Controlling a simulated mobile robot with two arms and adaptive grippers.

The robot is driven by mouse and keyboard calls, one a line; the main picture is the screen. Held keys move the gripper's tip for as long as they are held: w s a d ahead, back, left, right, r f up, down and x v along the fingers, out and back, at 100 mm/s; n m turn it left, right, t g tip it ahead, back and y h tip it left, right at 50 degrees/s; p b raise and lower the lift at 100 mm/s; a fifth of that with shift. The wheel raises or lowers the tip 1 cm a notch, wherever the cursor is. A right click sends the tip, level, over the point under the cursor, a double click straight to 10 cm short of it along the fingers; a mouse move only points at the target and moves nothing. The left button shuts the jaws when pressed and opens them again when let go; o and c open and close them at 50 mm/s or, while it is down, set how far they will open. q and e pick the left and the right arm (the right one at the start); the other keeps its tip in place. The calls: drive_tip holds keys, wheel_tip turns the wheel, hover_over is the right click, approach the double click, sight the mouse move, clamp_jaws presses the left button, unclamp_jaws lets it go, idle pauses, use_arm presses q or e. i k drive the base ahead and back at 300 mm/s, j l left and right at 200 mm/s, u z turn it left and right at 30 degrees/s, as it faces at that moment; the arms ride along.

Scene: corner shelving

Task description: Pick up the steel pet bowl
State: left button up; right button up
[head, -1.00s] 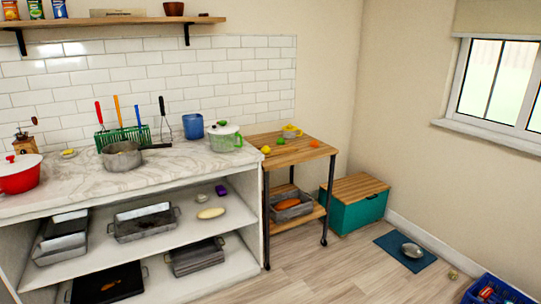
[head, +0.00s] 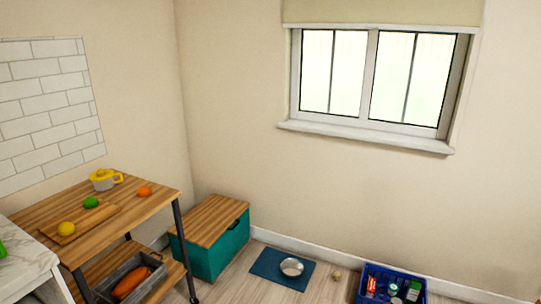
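The steel pet bowl (head: 292,267) is a small, round, shiny silver dish. It sits on a dark blue mat (head: 267,266) on the floor, near the wall below the window. Neither of my grippers shows in the head view, so I cannot see their state.
A teal box with a wooden lid (head: 212,240) stands left of the mat. A blue crate (head: 391,287) with several items is at the right. A wooden cart (head: 150,212) with fruit stands at the left.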

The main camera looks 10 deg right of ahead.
sight(292, 268)
drive_tip(key=i+l+z, duration=0.2)
drive_tip(key=i+z, duration=0.25)
drive_tip(key=i, duration=0.4)
drive_tip(key=i+j+z, duration=0.1)
drive_tip(key=i+z, duration=0.3)
drive_tip(key=i, duration=0.45)
